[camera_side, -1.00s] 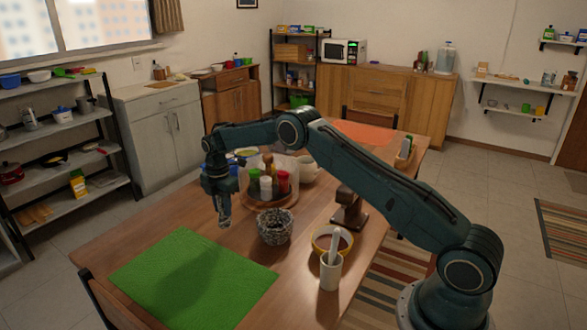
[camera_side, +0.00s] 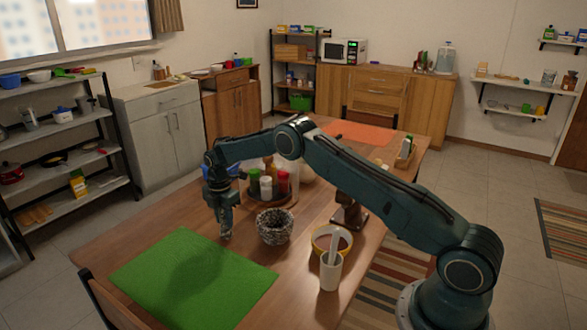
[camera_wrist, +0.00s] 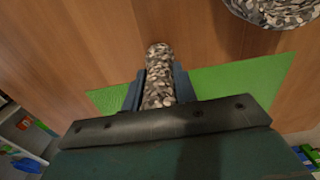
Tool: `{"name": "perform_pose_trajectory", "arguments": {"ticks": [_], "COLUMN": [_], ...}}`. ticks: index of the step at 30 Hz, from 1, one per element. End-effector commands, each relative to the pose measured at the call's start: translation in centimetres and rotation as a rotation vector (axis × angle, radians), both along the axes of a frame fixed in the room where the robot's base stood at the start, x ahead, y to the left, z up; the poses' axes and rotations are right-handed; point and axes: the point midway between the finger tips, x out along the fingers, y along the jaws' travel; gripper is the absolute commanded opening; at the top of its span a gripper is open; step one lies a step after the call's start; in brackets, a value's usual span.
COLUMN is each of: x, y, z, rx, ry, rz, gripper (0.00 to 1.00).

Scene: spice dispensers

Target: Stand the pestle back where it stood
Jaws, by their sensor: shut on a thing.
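My gripper (camera_side: 225,226) points down over the wooden table, to the left of the mortar. In the wrist view my gripper (camera_wrist: 157,90) is shut on the speckled grey-and-white pestle (camera_wrist: 157,72), which sits lengthwise between the two fingers. In the side view the pestle's lower end (camera_side: 225,236) shows just below the fingers, at or very near the table; I cannot tell if it touches. The speckled mortar (camera_side: 275,227) stands to the right, apart from the pestle. It also shows at the top right of the wrist view (camera_wrist: 274,10).
A green mat (camera_side: 195,280) lies in front of the gripper. A round tray of spice bottles (camera_side: 266,186) stands behind the mortar. A yellow-rimmed bowl (camera_side: 331,240) and a white cup (camera_side: 330,271) with a utensil stand at the right. Bare table lies left of the gripper.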

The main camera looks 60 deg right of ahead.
Motion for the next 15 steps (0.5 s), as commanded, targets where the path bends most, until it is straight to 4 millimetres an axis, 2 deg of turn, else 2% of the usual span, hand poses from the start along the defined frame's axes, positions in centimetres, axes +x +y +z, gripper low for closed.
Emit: {"name": "perform_pose_trajectory", "arguments": {"ticks": [2, 3, 6, 15], "x": [0.04, 0.01, 0.00, 0.00], "y": [-0.01, 0.00, 0.00, 0.00], "z": [-0.14, -0.21, -0.20, -0.15], "rx": [0.000, 0.000, 0.000, 0.000], "ry": [-0.001, 0.000, 0.000, 0.000], "rz": [0.000, 0.000, 0.000, 0.000], "gripper": [0.05, 0.32, 0.50, 0.50]}}
